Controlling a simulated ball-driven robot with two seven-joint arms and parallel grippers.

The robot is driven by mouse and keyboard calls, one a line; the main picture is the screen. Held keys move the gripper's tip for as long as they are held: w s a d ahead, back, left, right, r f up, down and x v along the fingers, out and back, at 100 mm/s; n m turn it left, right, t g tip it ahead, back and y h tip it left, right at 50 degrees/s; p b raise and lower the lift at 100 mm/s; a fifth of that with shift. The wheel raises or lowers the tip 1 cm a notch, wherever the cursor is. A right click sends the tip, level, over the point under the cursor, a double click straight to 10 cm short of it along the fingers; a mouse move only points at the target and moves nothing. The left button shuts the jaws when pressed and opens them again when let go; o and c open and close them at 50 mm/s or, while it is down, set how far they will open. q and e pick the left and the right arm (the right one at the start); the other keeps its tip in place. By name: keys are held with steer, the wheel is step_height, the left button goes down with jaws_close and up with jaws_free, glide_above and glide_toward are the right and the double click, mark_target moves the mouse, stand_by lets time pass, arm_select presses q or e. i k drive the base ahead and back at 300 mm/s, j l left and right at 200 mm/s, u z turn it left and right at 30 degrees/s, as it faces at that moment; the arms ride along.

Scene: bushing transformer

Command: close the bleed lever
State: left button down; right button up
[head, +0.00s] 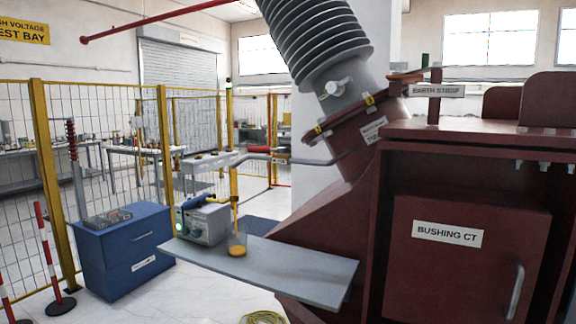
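A thin grey pipe (310,162) runs left from the base of the tilted bushing (318,45) and bends down at its left end. A small red bar (258,150) shows just above the pipe, roughly in line with it; it looks like a lever handle, but it is too small to be sure. A small label (279,161) hangs on the pipe. A yellow streak (235,190) drops from the pipe end toward a clear beaker (237,245) with amber liquid at its bottom. Neither of my grippers is in view.
The beaker stands on a grey shelf (300,270), beside a grey instrument box (203,222) with a blue-and-yellow item on top. The dark red tank (470,260) fills the right. A blue cabinet (125,250) and yellow-post fence (50,180) stand left. A yellow coil (264,317) lies below.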

mark_target(260, 149)
steer(key=z, duration=0.3)
steer(key=i+j+z, duration=0.15)
steer(key=j+z, duration=0.15)
steer(key=z, duration=0.2)
steer(key=j+z, duration=0.3)
steer(key=z, duration=0.2)
steer(key=j+z, duration=0.5)
steer(key=i+l, duration=0.05)
steer(key=l, duration=0.05)
